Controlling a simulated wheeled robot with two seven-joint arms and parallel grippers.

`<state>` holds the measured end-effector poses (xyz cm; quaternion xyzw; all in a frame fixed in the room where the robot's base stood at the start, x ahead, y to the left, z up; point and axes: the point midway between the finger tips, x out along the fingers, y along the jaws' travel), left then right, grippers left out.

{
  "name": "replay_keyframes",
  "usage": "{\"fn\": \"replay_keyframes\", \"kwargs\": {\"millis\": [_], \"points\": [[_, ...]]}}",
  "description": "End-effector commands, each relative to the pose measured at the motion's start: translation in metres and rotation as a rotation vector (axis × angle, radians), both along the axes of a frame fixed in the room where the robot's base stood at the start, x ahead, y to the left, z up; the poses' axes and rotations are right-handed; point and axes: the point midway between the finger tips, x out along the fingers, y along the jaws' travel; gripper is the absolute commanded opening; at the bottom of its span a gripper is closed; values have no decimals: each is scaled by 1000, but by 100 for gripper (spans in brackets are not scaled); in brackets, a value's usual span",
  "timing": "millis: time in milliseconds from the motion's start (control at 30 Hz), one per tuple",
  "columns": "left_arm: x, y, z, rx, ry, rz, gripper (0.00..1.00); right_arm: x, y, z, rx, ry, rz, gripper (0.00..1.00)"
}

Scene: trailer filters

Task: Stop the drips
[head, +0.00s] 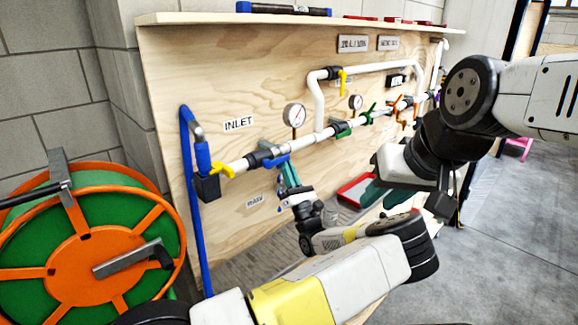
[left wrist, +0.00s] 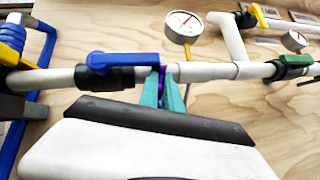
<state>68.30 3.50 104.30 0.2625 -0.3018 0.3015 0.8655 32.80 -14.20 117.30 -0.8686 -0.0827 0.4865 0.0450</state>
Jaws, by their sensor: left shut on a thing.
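A white pipe run (head: 235,166) with coloured valves crosses a plywood board. A blue valve handle (head: 276,161) lies along the pipe right of the INLET label; it also shows in the left wrist view (left wrist: 125,58). My left gripper (head: 290,172) is at the pipe just right of this handle. In the left wrist view its teal fingers (left wrist: 164,88) are shut on a small purple part (left wrist: 161,78). My right gripper (head: 373,192) is in front of the board at right; its finger gap is unclear. A small blue spot (head: 280,208) hangs below the left fingers; I cannot tell whether it is a drip.
A green hose reel with orange spokes (head: 85,265) stands at left. A yellow handle (head: 222,170), pressure gauge (head: 294,115), green handles (head: 341,129) and blue vertical pipe (head: 193,240) are around the run. A red-edged tray (head: 352,187) sits low behind the grippers.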

Motion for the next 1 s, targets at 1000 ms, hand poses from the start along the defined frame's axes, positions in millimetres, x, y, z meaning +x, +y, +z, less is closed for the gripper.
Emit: {"fn": "replay_keyframes", "kwargs": {"millis": [1000], "points": [[-5,-1,-4,114,114,-1,30,0,0,0,0,0,0,30]]}}
